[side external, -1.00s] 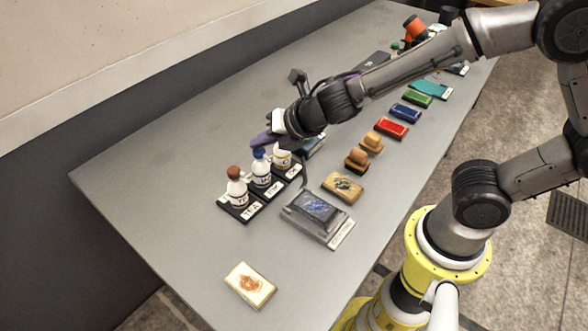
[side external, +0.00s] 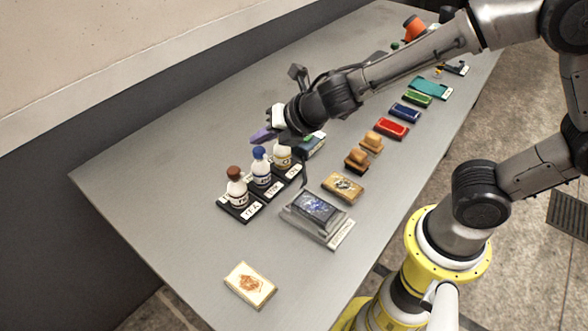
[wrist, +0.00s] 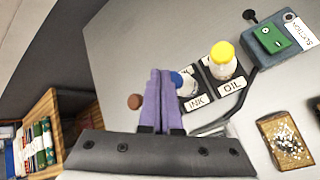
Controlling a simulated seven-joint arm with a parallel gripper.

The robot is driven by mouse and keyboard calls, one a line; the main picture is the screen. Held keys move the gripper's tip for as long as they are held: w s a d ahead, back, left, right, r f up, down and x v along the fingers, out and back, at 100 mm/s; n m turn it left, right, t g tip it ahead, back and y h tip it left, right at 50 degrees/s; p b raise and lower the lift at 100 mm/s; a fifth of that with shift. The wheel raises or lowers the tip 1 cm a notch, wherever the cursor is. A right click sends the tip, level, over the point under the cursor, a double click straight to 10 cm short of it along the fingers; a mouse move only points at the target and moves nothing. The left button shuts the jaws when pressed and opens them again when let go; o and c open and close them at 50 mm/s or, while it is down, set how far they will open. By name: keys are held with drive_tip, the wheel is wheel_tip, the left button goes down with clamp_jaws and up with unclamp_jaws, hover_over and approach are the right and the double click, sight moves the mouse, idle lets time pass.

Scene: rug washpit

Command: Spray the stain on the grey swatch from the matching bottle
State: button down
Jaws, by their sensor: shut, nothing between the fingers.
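The grey swatch (side external: 316,209), with a dark blue stain, lies on a grey raised stand (side external: 330,233). Three white bottles stand upright in a row of black labelled holders: one brown-capped (side external: 236,186), one blue-capped (side external: 261,168), and one whose top is hidden by my gripper in the side view (side external: 282,156). The wrist view shows the blue-capped bottle (wrist: 187,82) at the INK label and the yellow-capped bottle (wrist: 223,62) at OIL. My gripper (side external: 262,136) is shut and empty, above and behind the row. Its purple fingers (wrist: 157,78) partly cover the blue-capped bottle.
A tan speckled swatch (side external: 343,186) and a cream swatch with a brown stain (side external: 250,285) lie nearby. Brown blocks (side external: 357,160), coloured pads (side external: 391,129) and a SUCTION box (wrist: 282,40) are also on the table. The table's left part is clear.

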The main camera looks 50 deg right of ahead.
sight(264, 152)
drive_tip(key=shift+r, duration=3)
drive_tip(key=s+d+r+m+t+h, duration=0.1)
drive_tip(key=s+d+r+m+h, duration=0.2)
drive_tip(key=s+d+r+m, duration=0.6)
drive_tip(key=s+f+m+g+y, duration=0.1)
drive_tip(key=s+f+m+g, duration=0.1)
drive_tip(key=s+m, duration=0.5)
drive_tip(key=s+d+f+m+g+y, duration=0.1)
drive_tip(key=s+f+m+g, duration=0.1)
drive_tip(key=s+m, duration=0.5)
drive_tip(key=f+m, duration=0.1)
drive_tip(key=m, duration=0.4)
drive_tip(key=shift+s+f+g, duration=0.15)
drive_tip(key=shift+f+g, duration=0.15)
drive_tip(key=shift+f, duration=0.1)
